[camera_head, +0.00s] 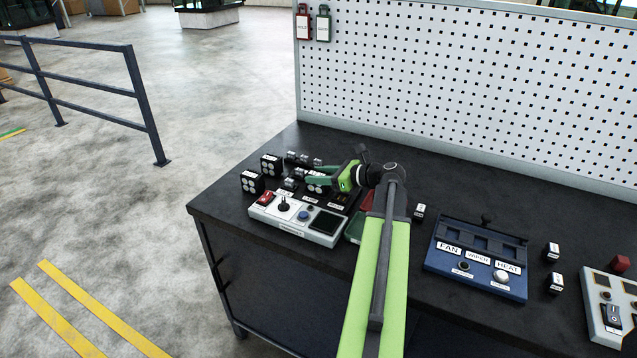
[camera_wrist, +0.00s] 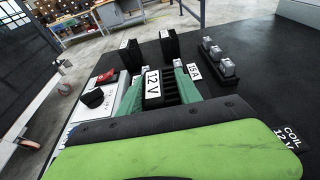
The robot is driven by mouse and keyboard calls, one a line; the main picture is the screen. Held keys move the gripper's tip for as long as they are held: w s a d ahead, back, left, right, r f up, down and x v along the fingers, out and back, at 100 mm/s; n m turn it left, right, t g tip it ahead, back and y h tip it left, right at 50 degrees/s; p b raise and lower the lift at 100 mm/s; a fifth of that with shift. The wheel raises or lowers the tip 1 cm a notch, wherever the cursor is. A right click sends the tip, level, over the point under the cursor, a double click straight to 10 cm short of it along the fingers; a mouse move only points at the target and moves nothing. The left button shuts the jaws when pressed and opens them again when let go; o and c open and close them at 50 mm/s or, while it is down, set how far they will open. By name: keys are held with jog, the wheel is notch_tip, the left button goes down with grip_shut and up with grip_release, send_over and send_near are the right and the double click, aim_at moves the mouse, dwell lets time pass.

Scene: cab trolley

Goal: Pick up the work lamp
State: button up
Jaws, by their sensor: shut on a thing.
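My gripper (camera_head: 310,180) is low over the left end of the dark bench, its green fingers shut on a black block that I take for the work lamp (camera_head: 318,188). In the wrist view the work lamp (camera_wrist: 152,84) sits between the two fingertips (camera_wrist: 158,82), with a white 12 V label and dark ribs. Most of its front is hidden by the fingers. I cannot tell whether it touches the bench. Two similar black lamps with white round lights, one nearer (camera_head: 252,182) and one farther (camera_head: 271,164), stand to the left of the gripper.
A grey joystick console (camera_head: 296,222) is just in front of the gripper. Small grey-capped parts (camera_head: 304,159) lie behind it. A blue switch panel (camera_head: 476,258) and small relay blocks (camera_head: 419,211) are to the right. A white pegboard (camera_head: 470,90) closes the bench's back.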

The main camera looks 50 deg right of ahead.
aim_at(320, 174)
grip_shut()
jog(key=shift+r, duration=0.1)
jog(key=shift+r+p, duration=0.25)
jog(key=shift+p, duration=0.1)
jog(key=r+p, duration=0.4)
jog(key=shift+s+r+p, duration=0.3)
jog(key=shift+s, duration=0.1)
jog(key=s+r+p, duration=0.5)
jog(key=s, duration=0.6)
jog(key=shift+r+p, duration=0.35)
